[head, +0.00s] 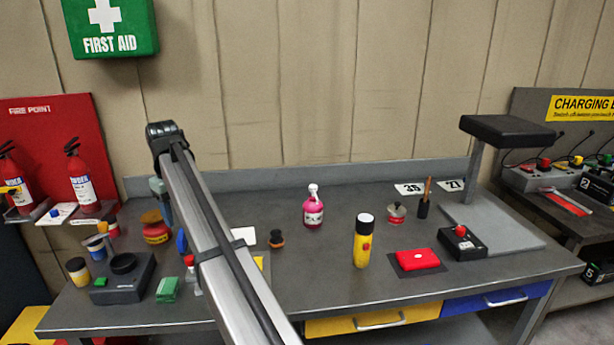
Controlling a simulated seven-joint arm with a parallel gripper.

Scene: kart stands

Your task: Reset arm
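My arm's long silver link (215,235) rises from the bottom middle of the head view and leans to the upper left. It ends in a black joint (165,132) in front of the wall, above the left part of the workbench (335,275). My gripper cannot be made out. The link hides part of the bench's left half and some items there.
On the bench stand a pink spray bottle (313,210), a yellow can with a black cap (363,240), a red pouch (417,260) and a black button box (460,243). Several small items crowd the left end. The bench's middle front is clear.

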